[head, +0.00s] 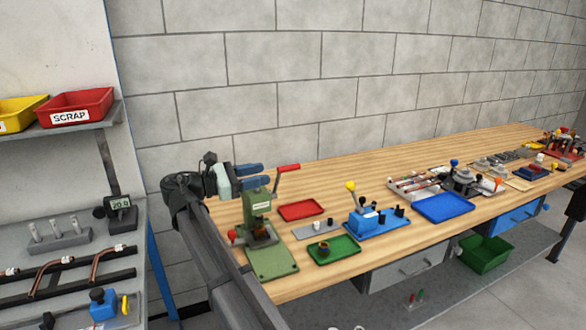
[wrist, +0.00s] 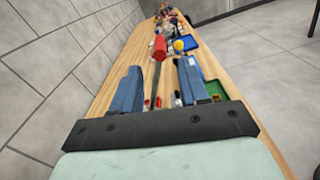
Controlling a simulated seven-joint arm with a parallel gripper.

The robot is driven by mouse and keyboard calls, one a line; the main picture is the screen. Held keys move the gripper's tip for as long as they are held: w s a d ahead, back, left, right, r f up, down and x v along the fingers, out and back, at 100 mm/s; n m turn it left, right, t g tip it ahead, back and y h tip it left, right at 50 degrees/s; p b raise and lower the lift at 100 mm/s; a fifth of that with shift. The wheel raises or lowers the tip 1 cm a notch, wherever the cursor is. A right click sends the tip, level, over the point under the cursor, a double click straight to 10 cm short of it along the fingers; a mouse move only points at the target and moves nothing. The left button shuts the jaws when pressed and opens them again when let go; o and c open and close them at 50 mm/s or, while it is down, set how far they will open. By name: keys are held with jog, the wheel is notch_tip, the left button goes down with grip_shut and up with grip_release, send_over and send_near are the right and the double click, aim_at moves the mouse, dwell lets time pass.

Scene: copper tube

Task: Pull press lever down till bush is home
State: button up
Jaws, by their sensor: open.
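The green press (head: 258,215) stands at the near left end of the wooden bench. Its lever (head: 277,183) rises from the top right side and ends in a red grip (head: 288,168) that points up and right. My gripper (head: 267,175) is open beside the press head, its blue fingers aimed at the lever. In the wrist view the red grip (wrist: 159,48) shows beyond and between the two fingertips, with the lever rod running back between the fingers. The fingers do not visibly close on it. A small brownish part (head: 262,234) sits low in the press; whether the bush is seated cannot be told.
A red tray (head: 302,210), a grey block with pegs (head: 316,229) and a green tray (head: 334,250) lie right of the press. A blue fixture (head: 372,220) with a yellow-knobbed lever stands further right. The block wall (head: 290,110) runs behind the bench.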

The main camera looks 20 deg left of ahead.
aim_at(299, 166)
jog(key=x, duration=1)
jog(key=shift+w+d, duration=0.2)
jog(key=shift+w, duration=0.05)
jog(key=shift+f, duration=0.1)
grip_shut()
